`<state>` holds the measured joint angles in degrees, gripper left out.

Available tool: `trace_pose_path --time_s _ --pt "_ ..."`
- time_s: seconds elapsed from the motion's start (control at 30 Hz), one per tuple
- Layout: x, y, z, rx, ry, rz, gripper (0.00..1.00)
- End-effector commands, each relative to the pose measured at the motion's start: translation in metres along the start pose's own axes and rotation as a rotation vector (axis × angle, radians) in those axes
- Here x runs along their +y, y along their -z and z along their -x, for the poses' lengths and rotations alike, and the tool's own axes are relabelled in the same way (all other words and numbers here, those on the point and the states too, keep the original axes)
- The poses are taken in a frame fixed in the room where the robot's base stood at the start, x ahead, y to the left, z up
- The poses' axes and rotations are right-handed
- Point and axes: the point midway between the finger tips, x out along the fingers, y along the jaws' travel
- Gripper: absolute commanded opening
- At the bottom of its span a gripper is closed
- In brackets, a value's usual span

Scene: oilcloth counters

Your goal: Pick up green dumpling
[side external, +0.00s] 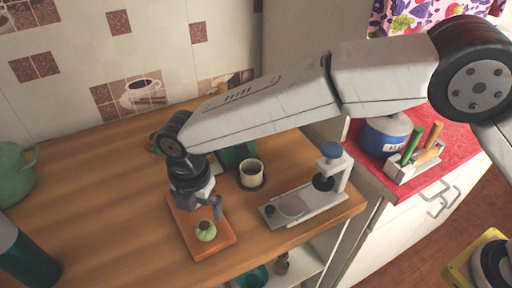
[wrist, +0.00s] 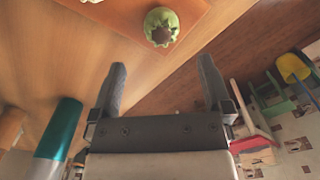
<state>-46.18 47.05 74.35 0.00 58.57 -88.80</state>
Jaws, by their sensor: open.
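The green dumpling (side external: 206,231) sits on an orange-brown board (side external: 187,228) near the front edge of the wooden counter. It is small and round with a pleated top. In the wrist view the dumpling (wrist: 161,26) lies at the top, beyond my fingertips and roughly between their lines. My gripper (side external: 212,207) is just above the board, behind and close to the dumpling in the side view. In the wrist view my gripper (wrist: 162,75) has its two dark fingers spread apart with nothing between them.
A cup (side external: 251,173) on a dark saucer stands behind and right of the board. A grey press-like device (side external: 291,206) stands to the right. A dark green cylinder (side external: 30,262) and a green pot (side external: 14,172) are at left. Counter left of the board is clear.

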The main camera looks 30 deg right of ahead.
Motion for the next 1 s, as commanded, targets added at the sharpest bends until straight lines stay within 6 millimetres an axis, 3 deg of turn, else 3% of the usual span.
trace_pose_path --time_s 0.2,0.57,1.0 --pt "-0.001 0.000 -0.018 0.000 0.003 0.000 1.00" --pt "-0.001 0.000 -0.027 0.000 0.001 0.000 1.00" --pt "-0.002 -0.001 -0.070 0.000 0.002 0.000 1.00"
